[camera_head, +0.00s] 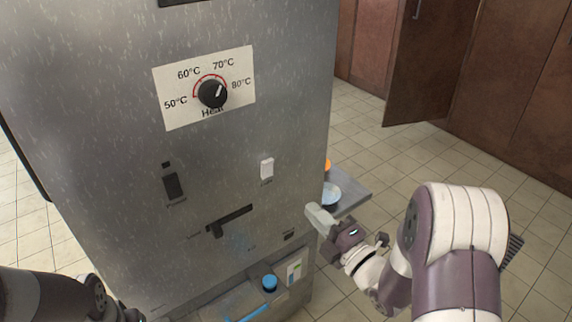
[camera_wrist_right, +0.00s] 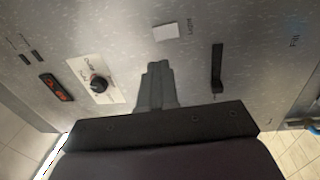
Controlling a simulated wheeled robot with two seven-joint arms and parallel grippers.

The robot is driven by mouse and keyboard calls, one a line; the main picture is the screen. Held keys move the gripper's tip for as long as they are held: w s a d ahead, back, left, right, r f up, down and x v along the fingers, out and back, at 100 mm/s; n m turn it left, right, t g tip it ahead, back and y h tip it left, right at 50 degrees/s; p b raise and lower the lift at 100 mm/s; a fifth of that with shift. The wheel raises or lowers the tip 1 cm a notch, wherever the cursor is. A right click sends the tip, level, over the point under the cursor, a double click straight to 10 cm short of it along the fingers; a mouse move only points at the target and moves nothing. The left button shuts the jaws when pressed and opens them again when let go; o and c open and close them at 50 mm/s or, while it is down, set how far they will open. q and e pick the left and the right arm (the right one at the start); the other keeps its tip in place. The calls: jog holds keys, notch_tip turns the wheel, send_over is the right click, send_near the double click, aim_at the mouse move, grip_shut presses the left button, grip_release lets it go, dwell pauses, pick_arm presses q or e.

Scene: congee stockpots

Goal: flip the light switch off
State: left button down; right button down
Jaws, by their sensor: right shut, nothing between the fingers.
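The light switch (camera_head: 267,168) is a small white rocker with a label under it, on the right part of the grey metal front panel (camera_head: 120,120). In the right wrist view the light switch (camera_wrist_right: 166,32) shows beyond the fingertips, with the word "Light" beside it. My right gripper (camera_head: 316,214) is below and to the right of the switch in the head view, apart from it. Its fingers (camera_wrist_right: 154,68) are shut together and empty. My left arm is at the lower left; its gripper (camera_head: 130,315) is barely visible at the bottom edge.
The panel also carries a heat knob (camera_head: 212,93), a dark power switch (camera_head: 171,183) and a black lever in a slot (camera_head: 216,229). A blue cap (camera_head: 269,282) is below. A side shelf with a bowl (camera_head: 330,194) projects at right. Tiled floor lies beyond.

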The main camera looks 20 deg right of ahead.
jog(key=p, duration=0.2)
send_near(270, 165)
jog(key=x, duration=0.7)
jog(key=shift+s+b, duration=0.1)
jog(key=shift+b, duration=0.2)
